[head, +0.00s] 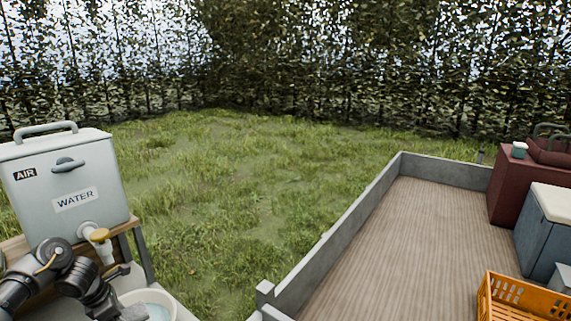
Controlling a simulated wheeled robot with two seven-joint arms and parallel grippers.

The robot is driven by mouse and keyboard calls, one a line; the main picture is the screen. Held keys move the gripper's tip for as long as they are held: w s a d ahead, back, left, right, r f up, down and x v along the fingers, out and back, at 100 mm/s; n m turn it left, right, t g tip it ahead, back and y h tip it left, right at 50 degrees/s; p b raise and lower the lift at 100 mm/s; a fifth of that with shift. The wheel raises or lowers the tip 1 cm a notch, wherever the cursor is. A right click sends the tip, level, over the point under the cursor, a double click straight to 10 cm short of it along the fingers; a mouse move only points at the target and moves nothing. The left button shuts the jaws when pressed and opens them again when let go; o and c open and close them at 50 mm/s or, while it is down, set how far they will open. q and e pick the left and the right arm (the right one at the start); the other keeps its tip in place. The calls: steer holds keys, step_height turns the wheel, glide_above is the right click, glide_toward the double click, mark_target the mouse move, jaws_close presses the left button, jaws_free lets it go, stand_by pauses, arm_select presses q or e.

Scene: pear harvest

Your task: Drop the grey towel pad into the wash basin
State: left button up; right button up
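The wash basin (170,300) is a white round tub with pale blue water in it, cut off by the bottom edge at the lower left. My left arm comes in from the left, and its dark gripper end (131,312) is at the basin's left side, low in the picture. Its fingertips are cut off or hidden, so I cannot tell if it is open or shut, or if it holds anything. I cannot make out the grey towel pad. My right gripper is not in view.
A grey water tank (95,178) with a tap (100,236) stands on a wooden stand behind my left arm. At right, a low-walled trailer bed (400,250) holds an orange crate (520,300), a blue-grey cooler (545,240) and a dark red box (508,190). Grass lies between.

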mark_target(127, 315)
arm_select(q)
steer(key=o, duration=1)
steer(key=shift+r, duration=0.15)
steer(key=shift+r, duration=0.3)
step_height(127, 315, up, 3)
steer(key=shift+f+p, duration=0.1)
steer(key=shift+p, duration=0.45)
steer(key=s+d+r, duration=0.5)
steer(key=s+r, duration=0.1)
steer(key=s, duration=0.1)
steer(key=s+d+r, duration=0.3)
steer(key=s, duration=0.1)
steer(key=shift+d+r, duration=0.15)
steer(key=shift+d, duration=0.15)
